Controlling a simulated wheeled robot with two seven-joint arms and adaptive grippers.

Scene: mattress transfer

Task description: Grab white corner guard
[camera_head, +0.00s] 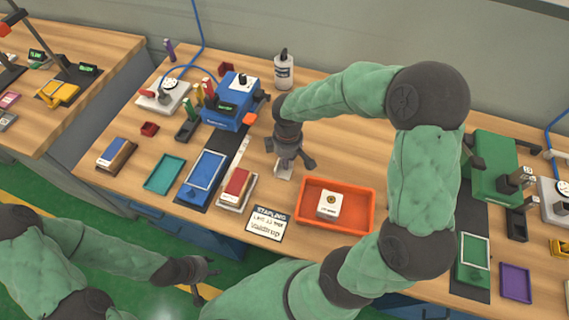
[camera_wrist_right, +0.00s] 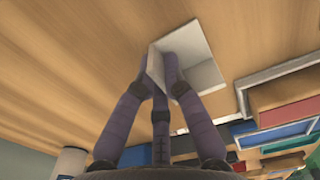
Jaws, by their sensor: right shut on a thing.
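The white corner guard (camera_head: 284,173) is a small angled piece on the wooden table, left of the orange tray; I cannot tell if it is lifted. In the right wrist view the guard (camera_wrist_right: 187,41) shows two pale faces. My right gripper (camera_head: 287,161) points down over it and is shut on it. The fingertips (camera_wrist_right: 165,77) close around one of its walls and hide part of it. My left gripper (camera_head: 208,281) is open and empty, low at the left, in front of the table and away from the guard.
An orange tray (camera_head: 312,215) holding a white block (camera_head: 329,204) stands right of the guard. A printed card (camera_head: 265,222) and a red-topped block (camera_head: 237,186) lie nearby. A blue machine (camera_head: 235,100) and white bottle (camera_head: 284,72) stand behind. Bare wood lies around the guard.

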